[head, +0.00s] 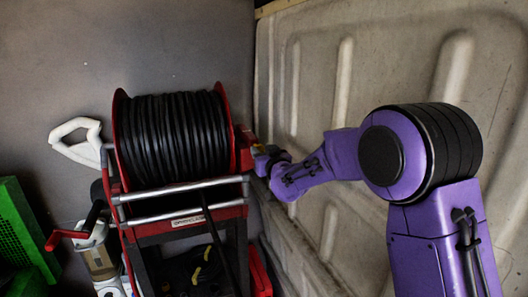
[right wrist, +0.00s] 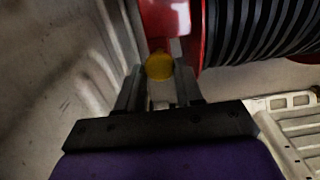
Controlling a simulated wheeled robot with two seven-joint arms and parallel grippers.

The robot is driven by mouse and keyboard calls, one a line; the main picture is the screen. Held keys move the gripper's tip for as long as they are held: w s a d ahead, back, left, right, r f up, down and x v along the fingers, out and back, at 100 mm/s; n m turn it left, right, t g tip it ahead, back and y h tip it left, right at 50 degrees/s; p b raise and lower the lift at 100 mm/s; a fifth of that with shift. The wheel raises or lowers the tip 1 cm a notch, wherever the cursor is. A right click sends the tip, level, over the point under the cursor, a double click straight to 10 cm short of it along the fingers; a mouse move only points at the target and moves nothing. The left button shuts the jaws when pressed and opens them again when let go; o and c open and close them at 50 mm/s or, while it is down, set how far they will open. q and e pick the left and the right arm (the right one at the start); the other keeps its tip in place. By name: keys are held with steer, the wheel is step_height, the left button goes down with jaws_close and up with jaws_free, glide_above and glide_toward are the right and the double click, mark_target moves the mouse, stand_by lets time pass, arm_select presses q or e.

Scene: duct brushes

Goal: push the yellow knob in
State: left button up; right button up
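The yellow knob (right wrist: 159,66) is on the red side of a hose reel, between my right gripper's fingertips in the right wrist view. My right gripper (right wrist: 160,76) has its two dark fingers partly apart, one on each side of the knob, and they appear to touch it. In the head view my right gripper (head: 262,155) reaches the right side of the reel (head: 175,138), where a small yellow patch shows by the gripper. The knob's shaft is hidden. My left gripper does not show.
The reel with black hose stands on a red and silver frame (head: 180,220). A ribbed pale wall panel (head: 345,75) stands close on the right, behind my arm. A green crate (head: 22,235) and a red crank handle (head: 66,238) are at the lower left.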

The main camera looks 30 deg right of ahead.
jaws_close()
steer(key=shift+x, duration=1.2)
steer(key=shift+r, duration=0.2)
steer(key=o, duration=0.6)
jaws_free()
steer(key=shift+o, duration=0.2)
steer(key=shift+w+d+f, duration=0.1)
steer(key=shift+w+f, duration=0.05)
steer(key=shift+f, duration=0.05)
steer(key=b+v, duration=0.2)
steer(key=v, duration=0.8)
steer(key=shift+s, duration=0.25)
